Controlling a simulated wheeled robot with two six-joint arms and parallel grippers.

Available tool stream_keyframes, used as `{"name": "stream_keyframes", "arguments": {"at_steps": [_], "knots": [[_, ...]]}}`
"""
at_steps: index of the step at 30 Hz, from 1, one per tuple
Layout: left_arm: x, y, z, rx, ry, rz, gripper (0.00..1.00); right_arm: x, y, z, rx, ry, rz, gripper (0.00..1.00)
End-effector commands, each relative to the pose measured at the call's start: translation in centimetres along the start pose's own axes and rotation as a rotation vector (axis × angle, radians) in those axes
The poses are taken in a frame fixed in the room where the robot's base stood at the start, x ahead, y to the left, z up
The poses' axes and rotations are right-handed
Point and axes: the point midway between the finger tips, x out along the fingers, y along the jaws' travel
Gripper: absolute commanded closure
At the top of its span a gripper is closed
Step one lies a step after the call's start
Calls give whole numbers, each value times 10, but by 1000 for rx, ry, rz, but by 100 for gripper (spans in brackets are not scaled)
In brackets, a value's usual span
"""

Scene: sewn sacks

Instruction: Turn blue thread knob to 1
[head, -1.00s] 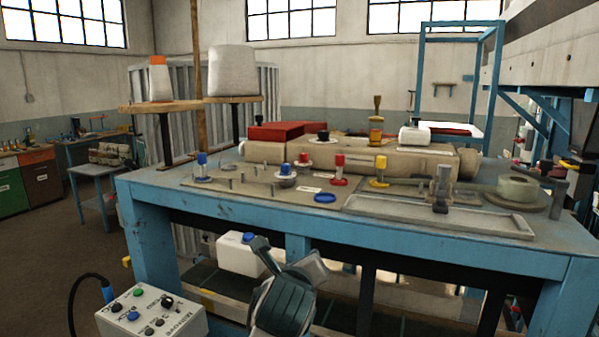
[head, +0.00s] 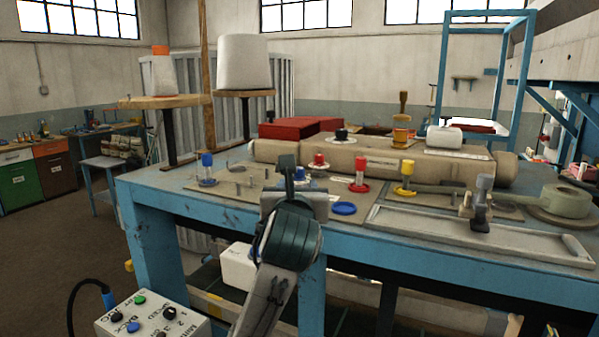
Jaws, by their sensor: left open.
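The blue knob (head: 300,172) sits on a pale round dial on the panel at the middle of the blue table (head: 160,187). It is partly hidden behind my left gripper, and its setting cannot be read. My left gripper (head: 298,192) is open and reaches up from below, over the table's front edge. Its fingers are in front of the knob in the picture; no grip on it shows. A red knob (head: 319,160) on a similar dial is just behind to the right, and a black knob (head: 341,134) is farther back. My right gripper is not in view.
A blue-topped spool post (head: 207,162) stands left, a red one (head: 360,172) and a yellow one (head: 405,173) right. A flat blue disc (head: 344,208) lies close right of the gripper. A grey tray (head: 480,230) fills the front right.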

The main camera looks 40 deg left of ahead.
Motion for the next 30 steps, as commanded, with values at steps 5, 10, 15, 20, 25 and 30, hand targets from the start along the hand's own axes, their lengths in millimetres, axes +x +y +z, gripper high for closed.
{"name": "stream_keyframes", "arguments": {"at_steps": [5, 10, 15, 20, 25, 30], "knots": [[34, 1, 2, 7, 3, 4, 56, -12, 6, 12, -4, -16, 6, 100], [65, 1, 2, 3, 3, 2, 56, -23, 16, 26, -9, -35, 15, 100], [83, 0, 0, 1, 4, 0, 56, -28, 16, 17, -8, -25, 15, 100], [88, 0, 0, -2, 2, -1, 56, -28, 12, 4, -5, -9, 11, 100], [89, 0, -1, -2, 2, -1, 56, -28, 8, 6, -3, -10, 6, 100], [89, 0, -1, -2, 2, -1, 80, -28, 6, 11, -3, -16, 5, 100]]}}
